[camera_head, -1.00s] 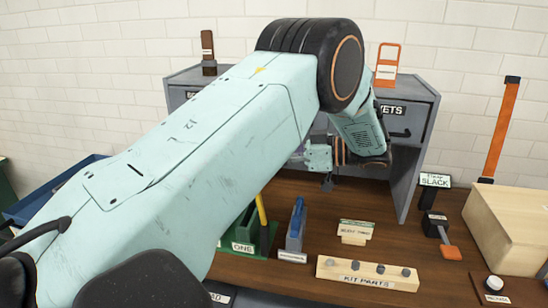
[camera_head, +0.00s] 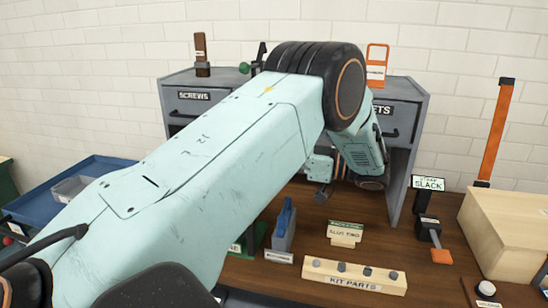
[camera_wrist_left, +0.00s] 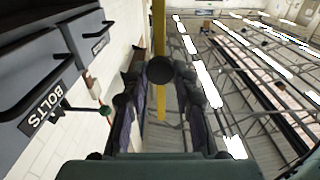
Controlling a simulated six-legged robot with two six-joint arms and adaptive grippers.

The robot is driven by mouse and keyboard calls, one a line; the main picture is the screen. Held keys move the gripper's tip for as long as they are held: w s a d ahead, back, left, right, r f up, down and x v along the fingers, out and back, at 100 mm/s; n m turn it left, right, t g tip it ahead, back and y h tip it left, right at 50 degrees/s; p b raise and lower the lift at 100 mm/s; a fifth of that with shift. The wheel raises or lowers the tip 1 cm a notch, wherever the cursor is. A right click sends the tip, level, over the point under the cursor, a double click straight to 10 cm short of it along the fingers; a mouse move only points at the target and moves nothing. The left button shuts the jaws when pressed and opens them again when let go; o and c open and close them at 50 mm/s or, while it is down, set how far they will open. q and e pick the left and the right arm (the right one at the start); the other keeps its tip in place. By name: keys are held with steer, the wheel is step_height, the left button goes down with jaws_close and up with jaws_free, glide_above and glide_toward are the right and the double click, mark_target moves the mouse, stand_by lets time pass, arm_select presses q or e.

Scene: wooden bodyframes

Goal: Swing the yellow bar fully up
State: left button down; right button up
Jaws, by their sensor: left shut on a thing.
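In the left wrist view my left gripper (camera_wrist_left: 161,88) is shut on the yellow bar (camera_wrist_left: 159,28), which runs down the middle of the picture between its fingers. A round black knob (camera_wrist_left: 160,70) shows in front of the bar, between the fingertips. In the head view my left arm comes in from the left and covers the middle of the scene. It hides the yellow bar, and its gripper cannot be made out there. The bar's pivot and exact angle cannot be told. My right gripper is not in view.
A grey cabinet (camera_head: 414,160) with labelled drawers stands at the back. A green knob (camera_head: 244,68) shows above it. A kit parts block (camera_head: 353,277), a blue-handled holder (camera_head: 284,226) and a wooden box (camera_head: 505,235) stand on the brown bench. A blue tray (camera_head: 95,172) is at left.

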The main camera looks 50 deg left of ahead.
arm_select(q)
steer(key=shift+d, duration=0.1)
stand_by(0.4)
steer(key=c, duration=1)
jaws_free()
steer(key=shift+c, duration=0.2)
step_height(320, 180, up, 10)
steer(key=shift+f, duration=0.1)
